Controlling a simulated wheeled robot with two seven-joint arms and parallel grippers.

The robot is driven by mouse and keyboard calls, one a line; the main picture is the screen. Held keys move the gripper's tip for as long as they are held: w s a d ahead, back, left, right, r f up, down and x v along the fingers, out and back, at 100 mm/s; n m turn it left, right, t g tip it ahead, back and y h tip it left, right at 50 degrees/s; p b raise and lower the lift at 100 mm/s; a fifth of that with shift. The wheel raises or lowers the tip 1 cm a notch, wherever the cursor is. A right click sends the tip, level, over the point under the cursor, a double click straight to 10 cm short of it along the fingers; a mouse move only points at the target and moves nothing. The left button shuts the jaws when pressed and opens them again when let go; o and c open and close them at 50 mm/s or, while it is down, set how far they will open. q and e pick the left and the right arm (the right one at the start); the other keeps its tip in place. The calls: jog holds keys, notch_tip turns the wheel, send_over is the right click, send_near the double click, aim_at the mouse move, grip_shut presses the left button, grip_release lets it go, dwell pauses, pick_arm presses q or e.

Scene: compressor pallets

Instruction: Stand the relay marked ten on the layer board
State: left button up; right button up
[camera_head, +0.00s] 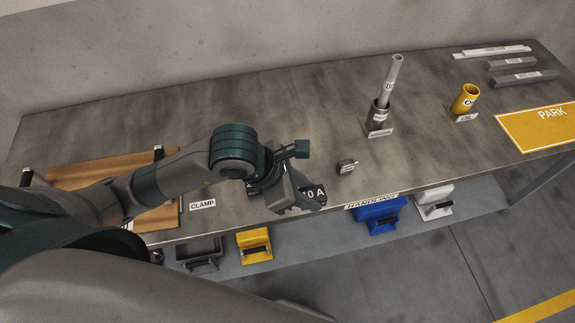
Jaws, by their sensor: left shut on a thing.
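My left gripper (292,197) hangs over the front edge of the bench, left of its middle. It is shut on a dark piece with white lettering, of which "0 A" reads clearly; I take it as the relay marked ten (314,193). The gripper hides the rest of the piece, and whether it touches the bench is not clear. The brown layer board (85,172) lies at the left end of the bench, partly covered by my left arm. My right gripper is not in view.
A dark holder with a grey tube (391,85) and a yellow cup (465,100) stand farther right. Grey bars (522,79) lie at the far right. Bins, one blue (379,216), sit on the lower shelf. The middle rear of the bench (300,105) is clear.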

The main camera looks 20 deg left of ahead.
pick_arm(q)
jog(key=shift+w+f+m+g+h, duration=0.15)
jog(key=shift+f+m+g+h, duration=0.35)
jog(key=shift+m, duration=0.7)
jog(key=m, duration=0.1)
jog(key=m+g, duration=0.1)
jog(key=shift+w+f+m+g, duration=0.1)
jog(key=shift+f+m+g, duration=0.2)
jog(key=shift+f+m, duration=0.1)
jog(key=m+g, duration=0.2)
jog(key=m, duration=0.1)
jog(key=shift+w+a+f, duration=0.2)
jog(key=shift+a, duration=0.2)
jog(key=w+a+r+m+g+y, duration=0.2)
jog(key=a+r+m, duration=0.3)
jog(key=m, duration=0.3)
jog(key=w+a+r+m+g+y+b, duration=0.1)
jog(key=w+a+r+m+g+y, duration=0.1)
jog(key=m, duration=0.6)
jog(key=a+r+g+y, duration=0.1)
jog(key=a+r+y, duration=0.1)
jog(key=a, duration=0.1)
jog(key=shift+w+a+r+m+g, duration=0.3)
jog(key=shift+w+a+r, duration=0.05)
jog(key=shift+w+a, duration=0.05)
jog(key=shift+a, duration=0.15)
